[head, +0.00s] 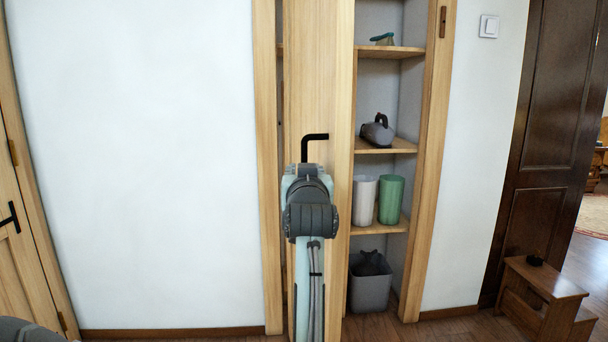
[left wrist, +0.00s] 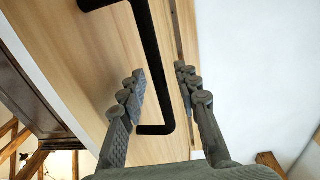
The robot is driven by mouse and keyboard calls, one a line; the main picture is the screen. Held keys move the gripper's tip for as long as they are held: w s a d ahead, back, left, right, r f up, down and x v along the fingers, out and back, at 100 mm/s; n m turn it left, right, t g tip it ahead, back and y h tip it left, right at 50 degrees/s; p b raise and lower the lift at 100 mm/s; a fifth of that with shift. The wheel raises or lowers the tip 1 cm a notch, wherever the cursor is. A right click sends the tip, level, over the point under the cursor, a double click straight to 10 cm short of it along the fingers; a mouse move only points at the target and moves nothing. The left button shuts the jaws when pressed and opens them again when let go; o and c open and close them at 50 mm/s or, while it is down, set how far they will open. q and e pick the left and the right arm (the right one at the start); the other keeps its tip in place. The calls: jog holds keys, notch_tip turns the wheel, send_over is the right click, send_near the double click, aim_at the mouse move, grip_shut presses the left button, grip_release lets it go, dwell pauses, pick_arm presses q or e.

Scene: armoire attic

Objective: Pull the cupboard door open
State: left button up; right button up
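The cupboard door (head: 305,80) is a pale wood panel standing ajar, seen at a steep angle, with shelves showing to its right. Its black handle (head: 313,138) sticks up just above my left gripper (head: 308,170), whose fingers are mostly hidden behind my wrist. In the left wrist view, the bent black handle (left wrist: 152,55) runs between the two fingers of my left gripper (left wrist: 160,85). The fingers are apart, with gaps to the bar on both sides. The wood door face (left wrist: 75,60) lies behind them. My right gripper is not in view.
Cupboard shelves (head: 390,147) hold a grey device (head: 377,132), a white canister (head: 364,200) and a green canister (head: 391,199). A grey bin (head: 370,287) stands below. A wooden step stool (head: 540,295) is at right by a dark door (head: 545,130). Blank wall (head: 140,160) lies left.

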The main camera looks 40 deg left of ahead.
aim_at(307, 140)
pick_arm(q)
notch_tip(307, 140, up, 10)
jog(key=shift+w+f, duration=0.15)
jog(key=shift+f, duration=0.1)
jog(key=shift+a+r, duration=0.1)
jog(key=shift+r, duration=0.2)
jog(key=f, duration=0.1)
jog(key=f+g+h, duration=0.1)
jog(key=f, duration=0.1)
jog(key=shift+w+d+f, duration=0.15)
jog(key=shift+d+f, duration=0.05)
jog(key=shift+f, duration=0.05)
jog(key=shift+r, duration=0.1)
jog(key=s+p, duration=0.1)
jog(key=s, duration=0.8)
jog(key=shift+d+f, duration=0.3)
jog(key=shift+f, duration=0.05)
